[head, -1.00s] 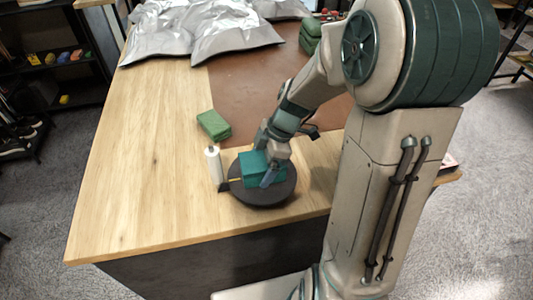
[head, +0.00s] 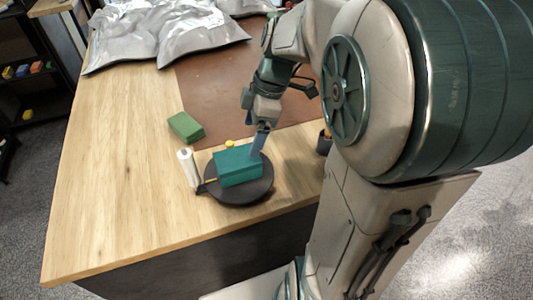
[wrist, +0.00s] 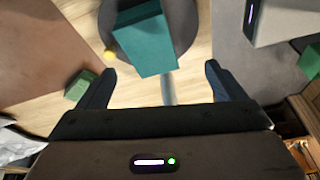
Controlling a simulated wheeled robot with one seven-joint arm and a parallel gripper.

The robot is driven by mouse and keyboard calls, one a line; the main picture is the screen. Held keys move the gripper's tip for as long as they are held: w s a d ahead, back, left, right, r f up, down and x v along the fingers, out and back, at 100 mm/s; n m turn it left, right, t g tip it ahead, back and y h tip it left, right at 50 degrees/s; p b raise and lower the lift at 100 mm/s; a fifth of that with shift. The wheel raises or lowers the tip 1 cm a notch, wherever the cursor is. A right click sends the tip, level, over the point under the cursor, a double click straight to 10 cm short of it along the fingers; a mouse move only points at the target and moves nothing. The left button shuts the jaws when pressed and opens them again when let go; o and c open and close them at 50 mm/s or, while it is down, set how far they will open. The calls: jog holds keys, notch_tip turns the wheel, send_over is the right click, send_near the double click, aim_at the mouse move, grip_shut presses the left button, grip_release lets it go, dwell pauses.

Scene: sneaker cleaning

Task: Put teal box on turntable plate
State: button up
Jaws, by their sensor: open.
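The teal box (head: 237,166) lies on the dark round turntable plate (head: 238,194) near the table's front edge. In the wrist view the teal box (wrist: 146,46) rests on the turntable plate (wrist: 183,22), tilted in the picture, ahead of the fingers. My gripper (head: 259,147) is just behind the box's right end in the head view.
A white bottle (head: 188,167) stands just left of the plate. A green block (head: 186,127) lies behind it, and a small yellow thing (head: 230,143) is behind the box. Silver crumpled bags (head: 165,35) cover the table's back. The left tabletop is clear.

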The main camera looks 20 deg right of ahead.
jog(key=s+f+m+t+h, duration=0.1)
jog(key=s+m+t+h, duration=0.1)
jog(key=s+m, duration=0.9)
jog(key=shift+s+m+t+h, duration=0.35)
jog(key=shift+m+h, duration=0.45)
jog(key=shift+m, duration=1.4)
jog(key=shift+w+a, duration=0.1)
